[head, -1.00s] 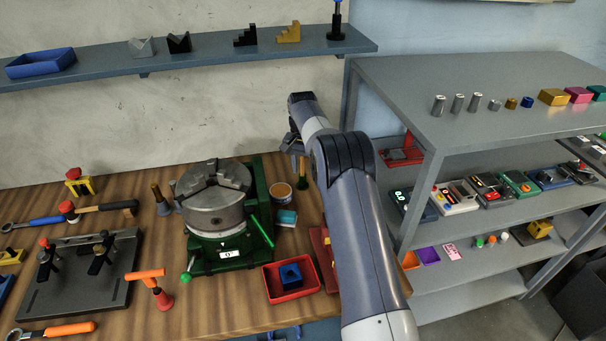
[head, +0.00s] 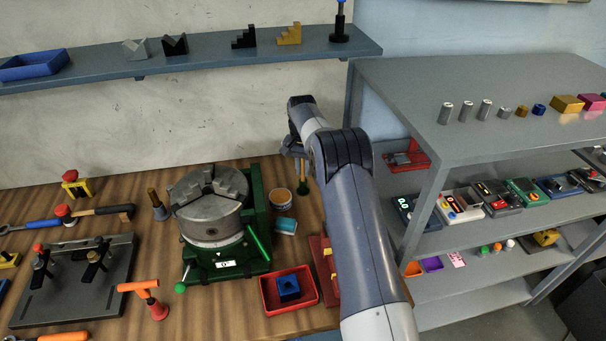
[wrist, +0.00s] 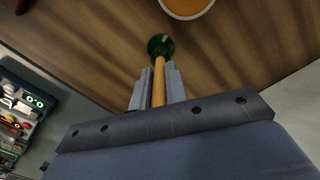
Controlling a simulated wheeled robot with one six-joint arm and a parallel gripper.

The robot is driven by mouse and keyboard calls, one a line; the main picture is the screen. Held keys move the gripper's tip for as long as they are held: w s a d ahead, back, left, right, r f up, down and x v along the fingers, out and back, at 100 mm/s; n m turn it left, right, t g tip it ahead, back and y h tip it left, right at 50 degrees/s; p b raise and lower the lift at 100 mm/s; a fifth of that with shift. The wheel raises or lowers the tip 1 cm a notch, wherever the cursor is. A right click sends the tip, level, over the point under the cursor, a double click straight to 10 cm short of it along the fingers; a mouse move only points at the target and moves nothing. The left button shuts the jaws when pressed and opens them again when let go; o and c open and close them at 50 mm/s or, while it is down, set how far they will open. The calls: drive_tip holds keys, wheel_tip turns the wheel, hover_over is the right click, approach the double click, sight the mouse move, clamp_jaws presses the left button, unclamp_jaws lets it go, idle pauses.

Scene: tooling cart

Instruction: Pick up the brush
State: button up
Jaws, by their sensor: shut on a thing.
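The brush (head: 302,187) has a slim wooden handle and a green round end. In the head view it stands upright near the back of the wooden bench, just right of a round tub. My gripper (head: 294,147) is above it, partly hidden by my arm. In the wrist view my gripper (wrist: 158,87) is shut on the handle of the brush (wrist: 161,46), with the green end beyond the fingertips. I cannot tell whether the green end touches the bench.
The tub (head: 281,198) and a teal block (head: 285,226) are close on the left. A chuck on a green fixture (head: 212,215) stands further left. A red tray (head: 274,306) with a blue block is in front. Grey shelving (head: 440,145) rises to the right.

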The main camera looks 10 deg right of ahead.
clamp_jaws()
drive_tip(key=shift+r, duration=0.1)
wheel_tip(320, 180, up, 7)
drive_tip(key=shift+f+b, duration=0.15)
drive_tip(key=shift+b, duration=0.6)
drive_tip(key=s+a+b, duration=0.2)
drive_tip(key=s+b, duration=0.1)
drive_tip(key=s, duration=0.5)
drive_tip(key=s+a+b, duration=0.3)
drive_tip(key=s+b, duration=0.1)
drive_tip(key=s, duration=0.5)
drive_tip(key=shift+s, duration=0.15)
idle(0.7)
drive_tip(key=w+d+r+t+y+p, duration=0.1)
drive_tip(key=w+r+t+y+p, duration=0.15)
drive_tip(key=w+y+p, duration=0.65)
wheel_tip(320, 180, down, 6)
drive_tip(key=w+h+b, duration=0.2)
drive_tip(key=h+b, duration=0.1)
drive_tip(key=b, duration=0.3)
drive_tip(key=shift+d+f+t, duration=0.15)
drive_tip(key=shift+f+t, duration=0.1)
drive_tip(key=shift+t, duration=0.2)
